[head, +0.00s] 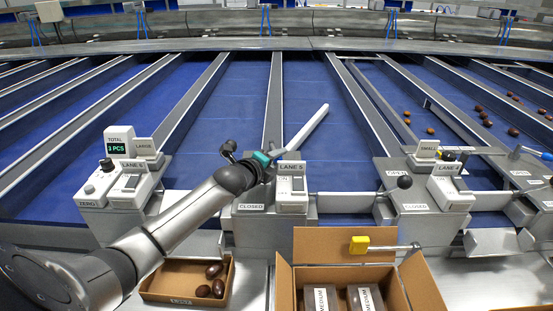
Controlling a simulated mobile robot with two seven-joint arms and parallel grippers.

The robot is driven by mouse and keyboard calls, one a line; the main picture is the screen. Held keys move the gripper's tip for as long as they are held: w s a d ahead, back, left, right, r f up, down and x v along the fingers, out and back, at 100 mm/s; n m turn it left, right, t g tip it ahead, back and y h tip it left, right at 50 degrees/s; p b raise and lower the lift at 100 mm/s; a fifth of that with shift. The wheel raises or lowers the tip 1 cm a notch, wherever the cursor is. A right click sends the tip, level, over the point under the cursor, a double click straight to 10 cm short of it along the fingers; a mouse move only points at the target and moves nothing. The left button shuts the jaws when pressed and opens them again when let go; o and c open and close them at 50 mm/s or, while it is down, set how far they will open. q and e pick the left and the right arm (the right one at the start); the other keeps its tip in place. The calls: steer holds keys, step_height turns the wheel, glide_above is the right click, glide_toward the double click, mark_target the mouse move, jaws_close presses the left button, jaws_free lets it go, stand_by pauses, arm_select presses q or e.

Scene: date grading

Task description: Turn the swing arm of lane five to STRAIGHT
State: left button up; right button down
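The swing arm (305,132) of lane five is a pale bar lying diagonally across the blue belt. Its near end is by the lane five post and its far end points up and right. The lane five switch box (291,190) stands just right of my gripper, with a CLOSED label (251,207) below on its base. My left gripper (262,158) has teal fingertips at the near end of the swing arm; whether they grip anything is hidden by the angle and small size. A dark knob (229,147) shows beside my wrist. My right gripper is out of view.
A carton (434,285) with MEDIUM packs stands in front, a yellow-knobbed lever (360,244) over it. A shallow tray (157,270) of dates is left of it. Lane four's box (448,188) and a counter (119,140) reading 3 PCS flank the lane. Dates lie on the right belts.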

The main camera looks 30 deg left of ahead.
arm_select(q)
steer(key=shift+r, duration=0.1)
steer(key=shift+p+v, duration=0.95)
steer(key=shift+v, duration=6.65)
